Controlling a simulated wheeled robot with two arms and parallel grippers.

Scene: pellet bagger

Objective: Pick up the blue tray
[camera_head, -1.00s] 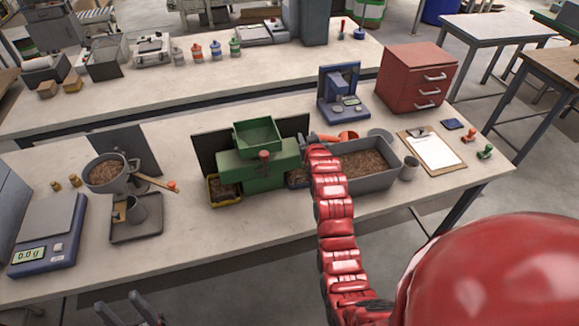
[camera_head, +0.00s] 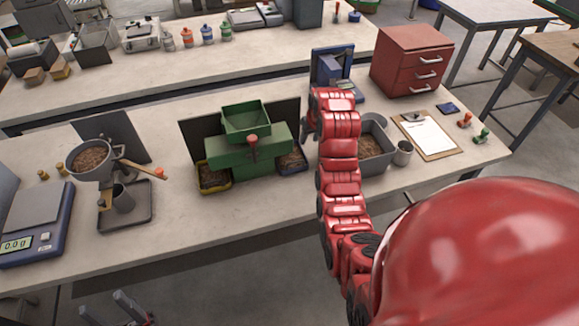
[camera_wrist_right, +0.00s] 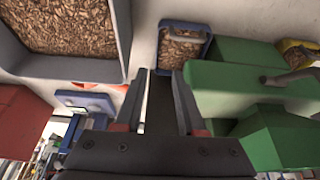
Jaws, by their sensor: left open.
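The blue tray (camera_head: 293,170) stands on the near table against the right side of the green machine (camera_head: 262,158) and holds brown pellets. In the right wrist view the blue tray (camera_wrist_right: 168,57) lies beyond the fingertips, upper middle. My right gripper (camera_head: 309,126) is above the table, right of the machine and behind the tray in the head view. In the wrist view my right gripper (camera_wrist_right: 158,75) is open with nothing between its fingers. My left gripper (camera_head: 108,305) is open and empty at the bottom left, in front of the table.
A yellow tray (camera_head: 215,187) of pellets is at the machine's left side. A grey bin (camera_head: 377,164) of pellets stands to the right, partly hidden by my right arm. A blue device (camera_head: 325,68) is behind. The table front before the machine is clear.

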